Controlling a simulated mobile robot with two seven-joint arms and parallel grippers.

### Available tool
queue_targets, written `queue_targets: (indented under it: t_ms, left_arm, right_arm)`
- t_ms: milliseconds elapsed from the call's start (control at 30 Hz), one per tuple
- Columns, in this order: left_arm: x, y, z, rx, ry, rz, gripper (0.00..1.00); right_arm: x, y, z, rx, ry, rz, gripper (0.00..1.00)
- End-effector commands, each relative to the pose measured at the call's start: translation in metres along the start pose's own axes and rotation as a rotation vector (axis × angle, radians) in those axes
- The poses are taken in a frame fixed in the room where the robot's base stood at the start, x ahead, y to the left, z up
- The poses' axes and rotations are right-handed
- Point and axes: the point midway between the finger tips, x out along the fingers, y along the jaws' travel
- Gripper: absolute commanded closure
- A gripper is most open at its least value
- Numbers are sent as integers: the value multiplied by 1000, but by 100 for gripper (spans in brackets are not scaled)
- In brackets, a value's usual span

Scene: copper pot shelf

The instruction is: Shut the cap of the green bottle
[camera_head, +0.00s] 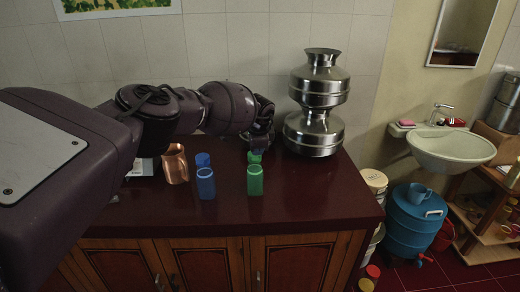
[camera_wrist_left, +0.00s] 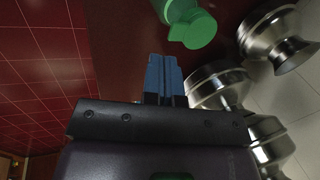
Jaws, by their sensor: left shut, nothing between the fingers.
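The green bottle (camera_head: 255,184) stands upright on the dark red counter. Its green cap (camera_head: 254,157) shows just behind and above the bottle's top, looking tipped back and open. In the left wrist view the green bottle (camera_wrist_left: 177,9) is at the top edge, with its round cap (camera_wrist_left: 200,31) towards the fingers. My left gripper (camera_head: 257,147) is just behind and above the cap, partly dark against the wall. In the left wrist view its blue fingers (camera_wrist_left: 163,72) are together and empty, with a small gap to the cap. My right gripper is not in view.
A blue bottle (camera_head: 205,186) with a blue cap (camera_head: 202,160) stands left of the green one. A copper mug (camera_head: 175,165) is further left. Stacked steel pots (camera_head: 314,134) stand to the right at the back. The counter's front right (camera_head: 320,200) is clear.

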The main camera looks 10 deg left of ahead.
Motion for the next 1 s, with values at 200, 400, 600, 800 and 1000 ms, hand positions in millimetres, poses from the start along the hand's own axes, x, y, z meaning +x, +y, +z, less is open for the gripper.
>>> queue_targets:
  t_ms: [200, 400, 600, 800, 1000]
  left_arm:
    - [-8, 12, 1, 3, 0, 0, 100]
    - [-18, 25, 0, 3, 1, -1, 100]
    - [-28, 39, 1, 3, 0, -1, 100]
    - [-36, 50, 1, 1, 0, 0, 100]
    - [-39, 54, 0, 22, 0, 0, 100]
  right_arm:
    - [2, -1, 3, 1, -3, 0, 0]
    - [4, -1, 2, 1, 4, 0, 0]
    - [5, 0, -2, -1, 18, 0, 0]
    - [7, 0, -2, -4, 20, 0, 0]
    - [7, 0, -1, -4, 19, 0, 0]
